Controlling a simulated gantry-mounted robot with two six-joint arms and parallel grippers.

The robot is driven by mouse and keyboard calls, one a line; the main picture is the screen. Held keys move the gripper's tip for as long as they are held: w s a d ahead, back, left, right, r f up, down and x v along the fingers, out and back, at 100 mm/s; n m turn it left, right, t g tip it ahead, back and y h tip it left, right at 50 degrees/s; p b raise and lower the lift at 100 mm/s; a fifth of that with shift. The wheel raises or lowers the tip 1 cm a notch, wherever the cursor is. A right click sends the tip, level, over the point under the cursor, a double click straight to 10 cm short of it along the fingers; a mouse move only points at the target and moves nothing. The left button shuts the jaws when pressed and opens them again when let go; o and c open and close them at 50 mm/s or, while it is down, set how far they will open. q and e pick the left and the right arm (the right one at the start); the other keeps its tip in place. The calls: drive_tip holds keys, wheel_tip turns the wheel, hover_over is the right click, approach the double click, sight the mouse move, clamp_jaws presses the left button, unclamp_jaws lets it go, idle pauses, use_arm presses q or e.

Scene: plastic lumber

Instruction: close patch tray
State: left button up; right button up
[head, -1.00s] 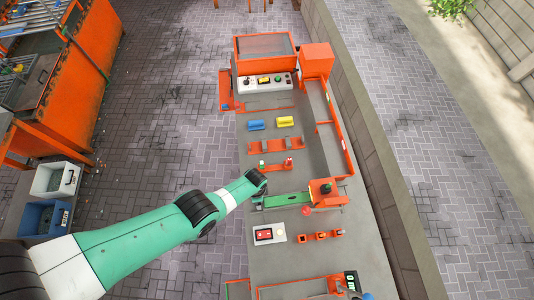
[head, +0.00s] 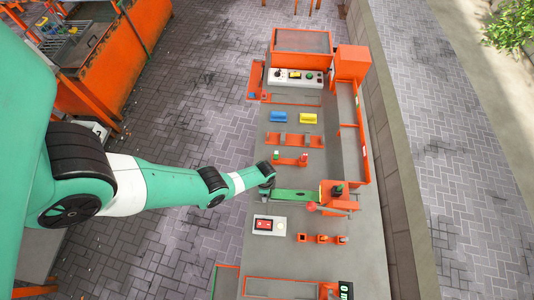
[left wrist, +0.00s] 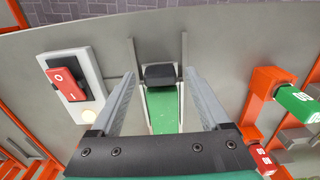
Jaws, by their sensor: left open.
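The patch tray appears as a long green strip (head: 297,195) on the grey bench, running to an orange unit (head: 338,196) at its right end. In the left wrist view its green surface (left wrist: 163,112) lies between two thin pale rails, with a dark block like a handle (left wrist: 160,76) at its end. My left gripper (head: 267,184) is at the tray's left end. In the left wrist view my left gripper (left wrist: 158,74) is open, with one finger on each side of the dark block. I cannot tell whether the fingers touch it. My right gripper is not in view.
A red rocker switch box (head: 269,225) stands just in front of the tray. A small orange stand with red and green pieces (head: 290,159) is behind it. Orange fixtures (head: 322,239) and a blue block (head: 279,117) and yellow block (head: 308,118) also sit on the bench.

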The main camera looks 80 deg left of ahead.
use_arm(q)
drive_tip(key=shift+f, duration=0.1)
clamp_jaws()
idle(0.4)
idle(1.0)
